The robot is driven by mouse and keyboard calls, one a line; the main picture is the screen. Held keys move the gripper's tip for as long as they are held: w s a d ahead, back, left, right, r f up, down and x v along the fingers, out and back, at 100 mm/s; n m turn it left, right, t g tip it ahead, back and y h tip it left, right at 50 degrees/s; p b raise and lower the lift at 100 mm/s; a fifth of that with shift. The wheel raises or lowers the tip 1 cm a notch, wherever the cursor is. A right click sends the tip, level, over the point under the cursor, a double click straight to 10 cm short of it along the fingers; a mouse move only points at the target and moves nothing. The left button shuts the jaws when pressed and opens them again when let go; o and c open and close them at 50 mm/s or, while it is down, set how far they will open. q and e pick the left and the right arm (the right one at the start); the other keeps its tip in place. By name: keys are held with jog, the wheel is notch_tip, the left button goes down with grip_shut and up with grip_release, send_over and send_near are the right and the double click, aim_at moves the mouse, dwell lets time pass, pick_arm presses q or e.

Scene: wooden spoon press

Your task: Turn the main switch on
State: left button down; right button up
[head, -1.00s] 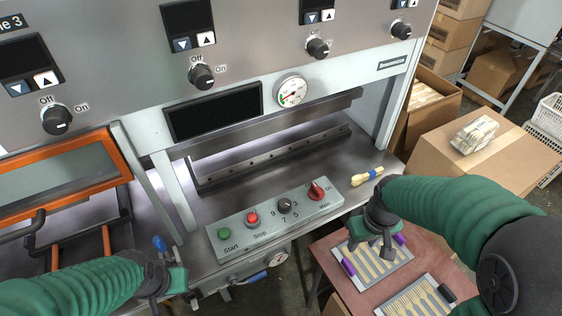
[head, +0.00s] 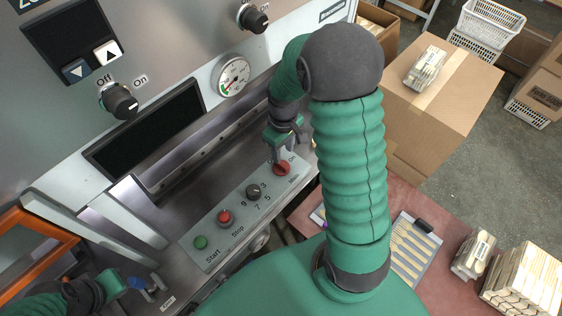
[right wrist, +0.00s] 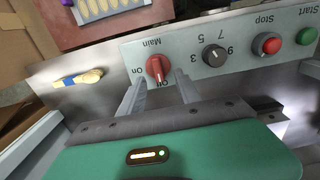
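The main switch (head: 282,168) is a red rotary knob at the right end of the grey control panel (head: 205,262), with "Main" printed beside it. In the right wrist view the red switch (right wrist: 157,68) lies between and just beyond the tips of my right gripper (right wrist: 159,82). Its two fingers are apart, one on each side of the knob, with nothing held. In the head view my right gripper (head: 279,152) points down over the switch and partly hides it.
The panel also has a black dial (head: 253,192), a red stop button (head: 224,217) and a green start button (head: 200,242). The press front with a gauge (head: 230,76) stands behind. A yellow-handled brush (right wrist: 78,78) lies beside the panel. A cardboard box (head: 437,95) stands at right.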

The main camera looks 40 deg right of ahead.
aim_at(284, 165)
jog(key=f, duration=0.2)
jog(key=d+f, duration=0.1)
jog(key=f, duration=0.2)
jog(key=w+f, duration=0.1)
jog(key=f, duration=0.2)
jog(key=shift+d+f+p, duration=0.2)
jog(key=shift+d+p, duration=0.05)
jog(key=shift+p, duration=0.05)
jog(key=shift+s+f, duration=0.15)
jog(key=shift+f, duration=0.15)
jog(key=shift+s, duration=0.1)
jog(key=shift+a, duration=0.5)
jog(key=shift+c, duration=0.8)
jog(key=shift+w, duration=0.2)
jog(key=c, duration=0.4)
jog(key=shift+d, duration=0.1)
jog(key=c, duration=0.3)
jog(key=shift+s+d+f, duration=0.1)
jog(key=shift+s+d, duration=0.05)
jog(key=shift+d, duration=0.05)
grip_shut()
pick_arm(q)
jog(key=shift+w+d+r, duration=0.25)
jog(key=shift+w+d, duration=0.2)
jog(key=shift+d, duration=0.05)
